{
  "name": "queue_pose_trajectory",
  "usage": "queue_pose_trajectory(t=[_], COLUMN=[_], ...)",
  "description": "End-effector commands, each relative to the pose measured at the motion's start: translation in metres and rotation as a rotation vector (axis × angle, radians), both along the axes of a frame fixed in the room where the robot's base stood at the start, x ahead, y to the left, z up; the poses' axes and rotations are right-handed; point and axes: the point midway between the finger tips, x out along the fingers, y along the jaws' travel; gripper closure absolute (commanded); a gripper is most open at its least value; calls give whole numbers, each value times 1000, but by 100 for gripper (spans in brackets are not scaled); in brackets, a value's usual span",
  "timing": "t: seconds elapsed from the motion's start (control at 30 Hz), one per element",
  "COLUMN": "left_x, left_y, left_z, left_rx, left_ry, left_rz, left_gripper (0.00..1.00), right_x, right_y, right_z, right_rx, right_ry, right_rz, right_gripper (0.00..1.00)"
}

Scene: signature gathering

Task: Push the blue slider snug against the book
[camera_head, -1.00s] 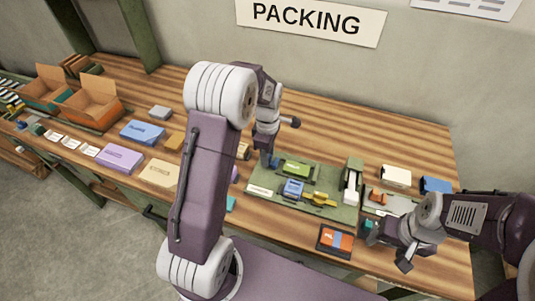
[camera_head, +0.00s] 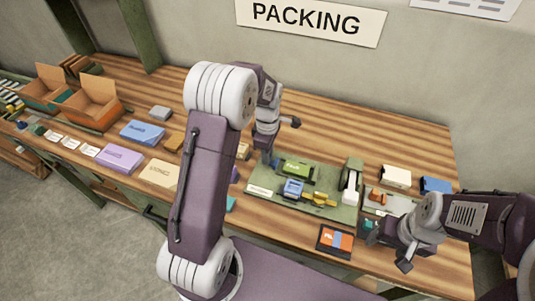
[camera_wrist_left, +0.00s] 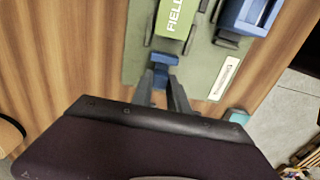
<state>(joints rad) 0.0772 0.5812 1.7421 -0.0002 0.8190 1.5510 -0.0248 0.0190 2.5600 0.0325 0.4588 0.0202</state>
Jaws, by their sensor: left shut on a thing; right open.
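My left gripper (camera_wrist_left: 163,92) is shut on the small blue slider (camera_wrist_left: 164,62) at the edge of the green board (camera_wrist_left: 137,45). The green book (camera_wrist_left: 177,15), lettered "FIELD", lies just beyond the slider in the left wrist view. A small gap seems to show between them. In the head view, the green book (camera_head: 296,169) lies on the board just right of my left gripper (camera_head: 269,159); the slider is mostly hidden there. My right gripper (camera_head: 383,244) is open near the table's front edge, to the right of the board.
A blue block (camera_head: 293,187) and a yellow piece (camera_head: 320,199) sit on the board in front of the book. A white and green device (camera_head: 350,180) stands at the board's right. An orange and black box (camera_head: 335,240) lies in front.

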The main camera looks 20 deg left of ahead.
Motion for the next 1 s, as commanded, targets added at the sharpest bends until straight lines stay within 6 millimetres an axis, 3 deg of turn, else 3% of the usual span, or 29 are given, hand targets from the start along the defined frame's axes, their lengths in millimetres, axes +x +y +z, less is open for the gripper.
queue_pose_trajectory(t=[0.6, 0.83, 1.0], left_x=[1, 3, 4], left_y=[-1, -33, -41], left_z=[2, 3, 1], left_rx=[-1, -1, -2], left_ry=[-3, -2, -3], left_rz=[0, -4, 1], left_gripper=[100, 100, 100], right_x=[0, 0, 0], right_y=[0, 0, 0], right_z=[1, 10, 10], right_rx=[0, 0, 0], right_ry=[0, 0, 0], right_rz=[0, 0, 0], right_gripper=[38, 38, 38])
